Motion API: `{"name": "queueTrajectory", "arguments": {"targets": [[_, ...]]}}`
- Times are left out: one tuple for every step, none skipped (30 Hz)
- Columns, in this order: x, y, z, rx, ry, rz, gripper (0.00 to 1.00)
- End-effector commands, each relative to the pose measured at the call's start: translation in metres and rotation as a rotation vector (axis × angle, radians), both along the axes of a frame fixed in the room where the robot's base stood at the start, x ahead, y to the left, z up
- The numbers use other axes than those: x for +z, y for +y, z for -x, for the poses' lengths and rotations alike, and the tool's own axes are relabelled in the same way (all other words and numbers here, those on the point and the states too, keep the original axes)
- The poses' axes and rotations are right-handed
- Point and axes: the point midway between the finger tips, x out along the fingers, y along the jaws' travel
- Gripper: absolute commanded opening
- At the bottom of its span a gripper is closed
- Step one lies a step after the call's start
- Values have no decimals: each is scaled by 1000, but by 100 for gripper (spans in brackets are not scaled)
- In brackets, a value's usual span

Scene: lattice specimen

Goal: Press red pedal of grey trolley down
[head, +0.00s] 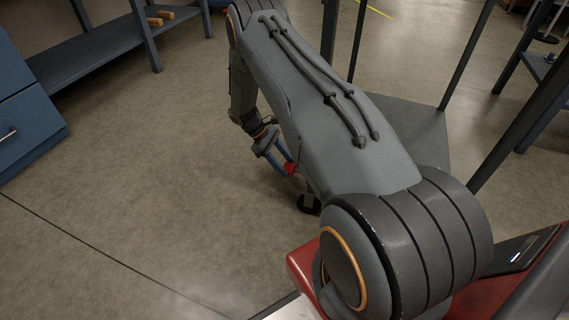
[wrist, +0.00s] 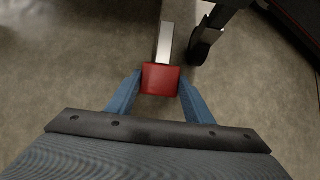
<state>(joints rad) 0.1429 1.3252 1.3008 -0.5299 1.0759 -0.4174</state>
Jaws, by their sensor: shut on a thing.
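The red pedal (wrist: 161,79) sits between the two blue fingers of my gripper (wrist: 160,88) in the wrist view, at the end of a pale metal lever (wrist: 165,42). My gripper is shut on the pedal, with a finger at each side. In the head view the pedal (head: 290,169) shows as a small red patch at the fingertips of my gripper (head: 287,163), low near the floor. The grey trolley (head: 418,128) stands behind my arm, which hides much of it. The pedal's height above the floor is hard to tell.
A dark caster wheel (wrist: 203,45) is just right of the lever, and also shows in the head view (head: 309,204). A blue drawer cabinet (head: 30,125) and a dark shelf (head: 110,50) stand at the left. The floor left of my gripper is clear.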

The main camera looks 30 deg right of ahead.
Motion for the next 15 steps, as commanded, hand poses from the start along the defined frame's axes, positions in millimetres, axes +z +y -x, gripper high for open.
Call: {"name": "queueTrajectory", "arguments": {"targets": [[-3, 4, -2, 1, -8, -5, 7], [-3, 4, -2, 1, -8, -6, 7], [-4, 4, -2, 1, -8, -6, 7], [-4, 4, -3, 1, -9, -6, 7], [-4, 4, -3, 1, -9, -6, 6], [-4, 4, -3, 1, -9, -6, 6], [-4, 5, -3, 1, -9, -6, 6], [-4, 5, -3, 1, -9, -6, 6], [-4, 5, -3, 1, -9, -6, 6], [-4, 5, -3, 1, -9, -6, 6], [-4, 5, -3, 1, -9, -6, 6], [-4, 5, -3, 1, -9, -7, 6], [-4, 5, -3, 1, -9, -7, 6], [-4, 5, -3, 1, -10, -7, 52], [-4, 5, -3, 1, -9, -6, 58]]}}
